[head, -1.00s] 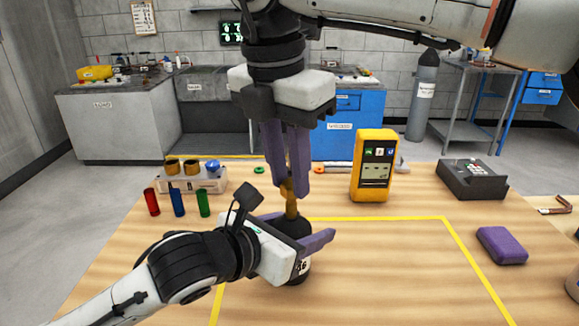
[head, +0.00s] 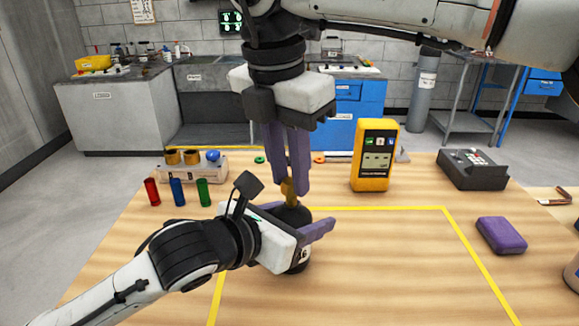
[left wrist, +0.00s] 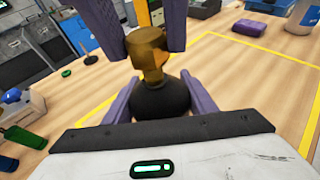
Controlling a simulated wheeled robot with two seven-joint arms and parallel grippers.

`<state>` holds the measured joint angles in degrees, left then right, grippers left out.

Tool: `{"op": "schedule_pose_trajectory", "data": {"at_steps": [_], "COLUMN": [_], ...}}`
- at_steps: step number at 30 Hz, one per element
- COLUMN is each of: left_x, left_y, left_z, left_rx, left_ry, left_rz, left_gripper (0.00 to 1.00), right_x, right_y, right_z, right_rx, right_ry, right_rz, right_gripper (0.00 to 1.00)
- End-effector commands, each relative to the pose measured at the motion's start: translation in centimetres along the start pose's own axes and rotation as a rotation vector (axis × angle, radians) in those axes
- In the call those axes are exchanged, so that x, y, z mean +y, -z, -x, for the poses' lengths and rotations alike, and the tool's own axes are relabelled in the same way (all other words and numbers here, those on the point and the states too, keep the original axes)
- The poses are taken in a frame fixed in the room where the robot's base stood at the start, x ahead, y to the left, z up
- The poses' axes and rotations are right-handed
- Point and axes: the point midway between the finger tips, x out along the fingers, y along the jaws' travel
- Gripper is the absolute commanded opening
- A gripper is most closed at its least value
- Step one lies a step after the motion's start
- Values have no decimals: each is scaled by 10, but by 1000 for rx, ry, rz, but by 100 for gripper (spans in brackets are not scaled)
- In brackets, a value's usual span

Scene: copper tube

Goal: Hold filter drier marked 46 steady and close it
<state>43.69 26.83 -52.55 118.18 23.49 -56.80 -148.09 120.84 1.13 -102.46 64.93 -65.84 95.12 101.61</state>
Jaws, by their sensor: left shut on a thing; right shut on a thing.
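The filter drier (head: 297,264) stands upright on the table, with a dark round body and a white label on which only a "6" shows clearly. My left gripper (head: 301,218) is shut around its body from the left. A brass piece (head: 289,188) sits above the body; in the left wrist view its wide brass part (left wrist: 147,48) is over a narrower neck. My right gripper (head: 291,181) points down from above, shut on the upper part of this brass piece. The exact joint between brass and body is partly hidden.
A yellow meter (head: 375,155), a dark grey device (head: 472,168) and a purple block (head: 501,236) stand to the right. Red, blue and green tubes (head: 177,191) and a white rack (head: 190,172) are at the left. The yellow-taped area right of the drier is clear.

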Motion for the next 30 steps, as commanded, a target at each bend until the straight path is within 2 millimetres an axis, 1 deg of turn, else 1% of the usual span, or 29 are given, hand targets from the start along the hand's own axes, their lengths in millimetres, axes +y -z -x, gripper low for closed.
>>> {"op": "schedule_pose_trajectory", "data": {"at_steps": [10,11,14,17,27,30], "left_x": [0,0,0,0,0,0], "left_y": [-1,-1,0,-1,-1,-1], "left_z": [0,0,0,0,0,0], "left_rx": [-1,-1,-1,-1,-1,-1], "left_ry": [0,0,0,0,0,0], "left_rz": [0,0,0,0,0,0], "left_gripper": [11,0,0,0,0,0], "right_x": [0,0,0,1,4,4], "right_y": [1,1,1,1,-2,-3], "right_z": [-8,-7,-7,-7,-8,-8], "right_rx": [0,0,0,1,1,-2], "right_ry": [2,2,8,30,159,190], "right_rz": [-2,-3,-43,-188,-1036,-1238], "right_gripper": [2,2,2,2,2,2]}}
